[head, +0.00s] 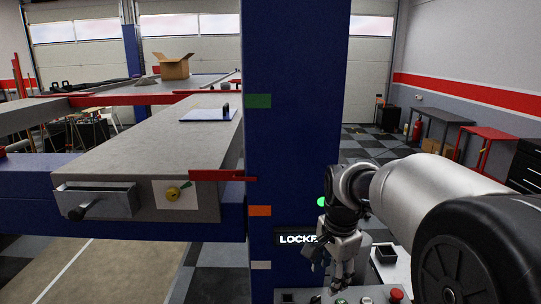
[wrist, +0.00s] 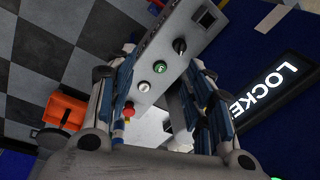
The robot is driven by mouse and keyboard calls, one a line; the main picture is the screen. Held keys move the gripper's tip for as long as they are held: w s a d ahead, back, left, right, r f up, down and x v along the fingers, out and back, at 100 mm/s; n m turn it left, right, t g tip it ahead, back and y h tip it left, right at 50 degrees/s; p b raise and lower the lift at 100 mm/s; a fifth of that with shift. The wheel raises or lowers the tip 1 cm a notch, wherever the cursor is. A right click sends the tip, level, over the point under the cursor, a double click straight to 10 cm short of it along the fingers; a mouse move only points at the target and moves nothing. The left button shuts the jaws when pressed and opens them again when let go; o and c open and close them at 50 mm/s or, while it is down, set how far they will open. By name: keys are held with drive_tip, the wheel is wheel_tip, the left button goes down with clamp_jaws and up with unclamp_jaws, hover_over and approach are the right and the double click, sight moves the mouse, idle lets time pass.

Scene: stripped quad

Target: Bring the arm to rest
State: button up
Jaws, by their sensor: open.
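My gripper (head: 345,262) is at the lower right in the head view, pointing down above a grey control panel (head: 365,297). In the wrist view my gripper (wrist: 165,85) has its two fingers spread apart. Nothing is between them but the view of the panel (wrist: 150,48) beyond. The panel carries a green button (wrist: 160,67), a white button (wrist: 143,87), a red button (wrist: 129,109) and a black knob (wrist: 180,46). Whether the fingers touch the panel cannot be told.
A blue column (head: 290,120) stands left of my arm, with a lit sign reading "LOCKE" (head: 297,239) low on it. A grey lift platform (head: 140,150) with an open drawer (head: 95,199) juts out left. A red bench (head: 490,135) stands far right. An orange bin (wrist: 65,108) lies beyond my gripper.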

drive_tip(key=s+f+n+t+b, duration=0.1)
drive_tip(key=s+n, duration=0.5)
drive_tip(key=s, duration=0.7)
drive_tip(key=s+f+n+t+b, duration=0.1)
drive_tip(key=s+n+b, duration=0.3)
drive_tip(key=s, duration=0.9)
drive_tip(key=n, duration=0.3)
drive_tip(key=shift+s+t, duration=0.25)
drive_tip(key=shift+t, duration=0.15)
